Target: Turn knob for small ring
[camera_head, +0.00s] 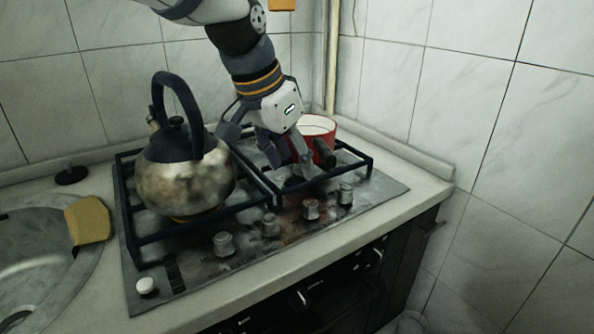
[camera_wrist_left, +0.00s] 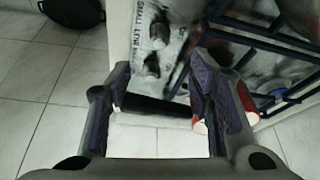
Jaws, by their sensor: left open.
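The stove (camera_head: 185,285) has a row of grey metal knobs along its front. From left to right they include a left knob (camera_head: 224,243), a middle pair with one knob (camera_head: 270,225) and another knob (camera_head: 311,209), and a right end knob (camera_head: 345,194). My left gripper (camera_head: 290,168) is open and empty, pointing down over the right burner grate, behind the knobs. In the left wrist view, a knob (camera_wrist_left: 152,63) shows between the spread fingertips, apart from them, near printed lettering partly reading "SMALL". Which ring each knob serves is unclear. My right gripper is out of view.
A stained kettle (camera_head: 185,175) with a black handle stands on the left burner, an orange patch below it. A red pot (camera_head: 318,128) sits behind my left gripper, partly hidden. A sponge (camera_head: 88,219) lies at the sink (camera_head: 30,250). Tiled walls bound the back and right.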

